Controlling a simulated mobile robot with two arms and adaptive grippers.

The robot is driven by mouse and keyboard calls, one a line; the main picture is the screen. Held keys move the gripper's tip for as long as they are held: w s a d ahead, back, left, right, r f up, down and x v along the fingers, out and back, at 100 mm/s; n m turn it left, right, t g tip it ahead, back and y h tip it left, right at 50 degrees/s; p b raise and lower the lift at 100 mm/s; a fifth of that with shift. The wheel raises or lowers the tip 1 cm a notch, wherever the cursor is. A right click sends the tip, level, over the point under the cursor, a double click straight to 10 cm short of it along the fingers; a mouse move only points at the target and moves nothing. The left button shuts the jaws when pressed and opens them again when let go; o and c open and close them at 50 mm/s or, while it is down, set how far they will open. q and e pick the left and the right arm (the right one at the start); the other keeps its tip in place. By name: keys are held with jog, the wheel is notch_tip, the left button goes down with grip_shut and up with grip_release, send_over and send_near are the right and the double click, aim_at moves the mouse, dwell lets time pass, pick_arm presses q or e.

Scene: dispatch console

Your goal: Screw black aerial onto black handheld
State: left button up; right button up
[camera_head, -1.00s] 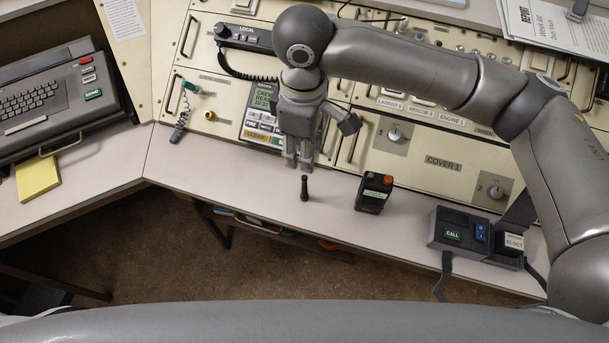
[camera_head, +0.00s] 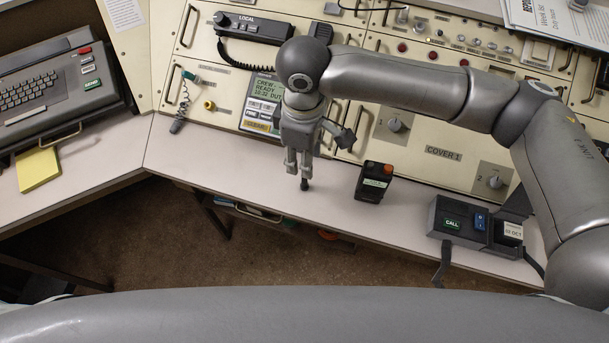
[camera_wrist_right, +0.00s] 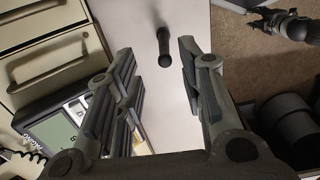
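The black aerial (camera_head: 304,185) stands on the desk's front strip, its upper part hidden by the fingers in the head view. In the right wrist view the aerial (camera_wrist_right: 164,47) shows whole, between and beyond the fingertips. My right gripper (camera_head: 298,176) comes down over it; in the wrist view the right gripper (camera_wrist_right: 155,75) is open, with gaps between aerial and fingers. The black handheld (camera_head: 373,182) stands on the desk to the right, with an orange-red knob on top and a small lit screen.
A dark unit with a CALL button (camera_head: 460,222) sits at the desk's right. The console panel (camera_head: 430,140) rises behind the handheld. A keyboard terminal (camera_head: 62,88) and yellow pad (camera_head: 38,169) are at left. The desk strip (camera_head: 220,165) left of the aerial is clear.

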aim_at(305, 185)
jog(key=f, duration=0.5)
jog(key=shift+s+d, duration=0.1)
jog(key=shift+s, duration=0.2)
grip_shut()
